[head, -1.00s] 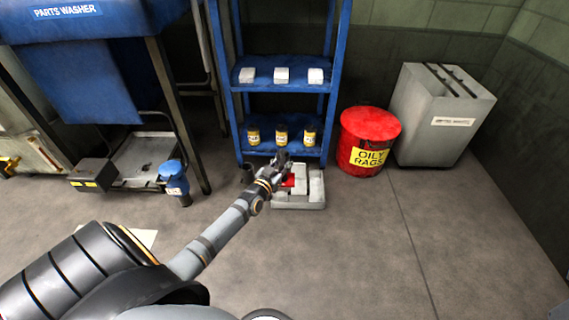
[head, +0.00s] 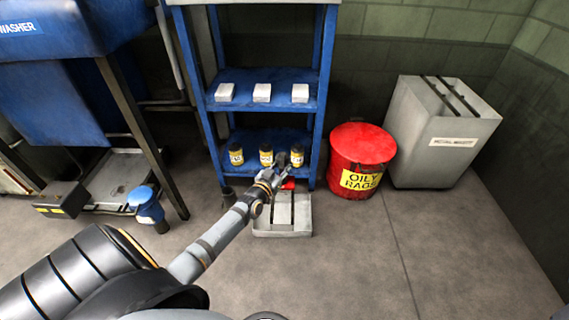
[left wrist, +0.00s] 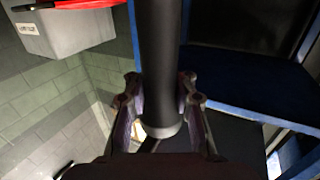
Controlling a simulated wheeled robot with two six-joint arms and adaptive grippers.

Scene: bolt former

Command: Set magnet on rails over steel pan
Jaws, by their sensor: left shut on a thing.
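My left gripper (head: 279,174) is shut on a dark round handle (left wrist: 160,65), which fills the middle of the left wrist view between the fingers. A small red piece (head: 288,184) shows just beyond the fingertips in the head view; it looks like part of the held thing, which I take for the magnet. The grey steel pan (head: 283,230) lies on the floor, with two dark lengthwise strips that look like rails. The red piece is at the pan's far edge in the picture; whether it touches is unclear. My right gripper is not in view.
A blue shelf (head: 265,105) with white boxes and yellow-labelled jars stands close behind. A red oily rags can (head: 362,150) and a grey slotted bin (head: 435,155) stand to the right. A blue-topped container (head: 147,205) is left. Front right floor is clear.

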